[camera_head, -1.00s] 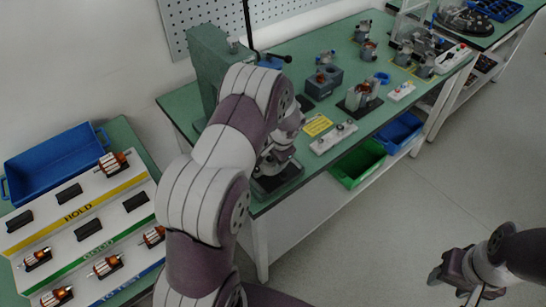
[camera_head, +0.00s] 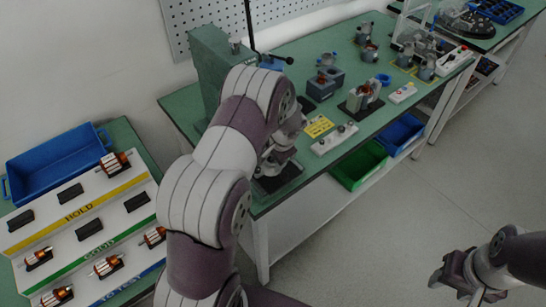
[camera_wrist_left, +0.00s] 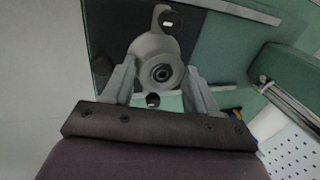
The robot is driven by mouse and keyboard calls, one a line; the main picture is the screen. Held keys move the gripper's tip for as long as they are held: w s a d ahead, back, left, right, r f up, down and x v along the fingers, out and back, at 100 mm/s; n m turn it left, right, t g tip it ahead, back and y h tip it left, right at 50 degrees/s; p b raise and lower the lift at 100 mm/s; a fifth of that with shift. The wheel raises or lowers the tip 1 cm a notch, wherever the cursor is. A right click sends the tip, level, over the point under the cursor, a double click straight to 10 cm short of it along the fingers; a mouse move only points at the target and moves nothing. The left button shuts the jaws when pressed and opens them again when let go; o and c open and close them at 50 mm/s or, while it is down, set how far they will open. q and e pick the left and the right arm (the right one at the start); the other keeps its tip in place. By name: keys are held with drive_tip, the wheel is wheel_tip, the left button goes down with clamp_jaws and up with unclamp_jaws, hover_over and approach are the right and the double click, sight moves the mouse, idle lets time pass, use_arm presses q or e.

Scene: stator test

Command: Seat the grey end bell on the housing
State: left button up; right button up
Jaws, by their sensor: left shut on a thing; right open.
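A grey end bell (camera_wrist_left: 160,65) with a round hub and two holed ears is between the fingers of my left gripper (camera_wrist_left: 158,88), which is shut on it. In the head view my left gripper (camera_head: 280,155) is over the front edge of the green bench, above a black plate (camera_head: 279,178). The arm partly hides the end bell there. I cannot tell for certain which part is the housing; a grey-metal assembly (camera_head: 363,95) stands on a black pad further right. My right gripper (camera_head: 447,277) is open and empty over the floor.
A green press (camera_head: 212,70) with a black lever stands behind my left arm. A blue-grey block (camera_head: 325,82), a yellow label (camera_head: 318,126) and a white button strip (camera_head: 335,138) are on the bench. A rotor rack (camera_head: 85,225) and blue bin (camera_head: 55,160) are at left.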

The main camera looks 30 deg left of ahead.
use_arm(q)
drive_tip(key=shift+s, duration=0.15)
drive_tip(key=shift+r+p, duration=0.6)
drive_tip(key=shift+p, duration=0.1)
drive_tip(key=c, duration=0.3)
drive_tip(key=shift+r+p, duration=0.85)
drive_tip(key=shift+r, duration=0.45)
drive_tip(key=shift+c, duration=0.3)
